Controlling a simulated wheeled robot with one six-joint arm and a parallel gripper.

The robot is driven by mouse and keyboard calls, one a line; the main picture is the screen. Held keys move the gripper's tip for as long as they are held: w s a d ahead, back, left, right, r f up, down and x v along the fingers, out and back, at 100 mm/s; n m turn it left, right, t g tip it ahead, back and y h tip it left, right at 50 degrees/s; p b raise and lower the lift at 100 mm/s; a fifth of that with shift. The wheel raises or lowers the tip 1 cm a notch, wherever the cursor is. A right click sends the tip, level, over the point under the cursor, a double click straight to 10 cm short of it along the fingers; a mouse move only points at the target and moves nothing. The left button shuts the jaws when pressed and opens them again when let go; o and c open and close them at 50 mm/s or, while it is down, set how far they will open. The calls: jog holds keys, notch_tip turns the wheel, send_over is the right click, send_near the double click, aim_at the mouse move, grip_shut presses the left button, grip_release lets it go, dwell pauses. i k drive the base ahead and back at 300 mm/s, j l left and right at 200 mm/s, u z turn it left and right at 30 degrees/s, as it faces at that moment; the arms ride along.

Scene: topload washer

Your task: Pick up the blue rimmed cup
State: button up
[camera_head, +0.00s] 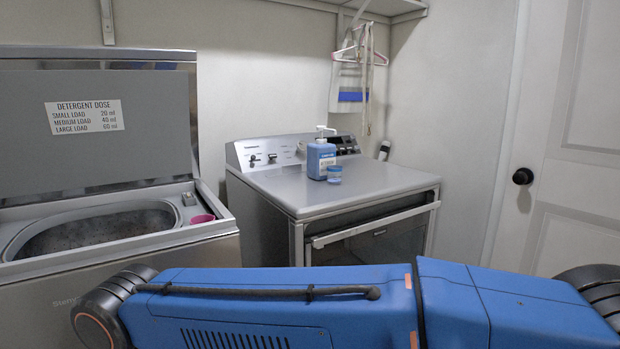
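A small blue-rimmed cup (335,174) stands upright on the grey top of the dryer (380,182), close in front of the right side of a blue pump bottle (319,158) with a white nozzle. From this view I cannot tell whether the cup and the bottle touch. My gripper is not in view. My blue arm links cross the bottom of the picture, in front of the machines, and nothing shows of what the gripper holds.
An open topload washer (120,250) stands at the left, its lid (95,160) raised with a detergent dose label. The dryer top is clear around the bottle and cup. A white door (570,160) is at the right.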

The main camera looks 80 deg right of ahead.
aim_at(335, 172)
jog(key=z, duration=2.4)
jog(key=l, duration=0.65)
jog(key=i+l, duration=0.15)
jog(key=l, duration=0.5)
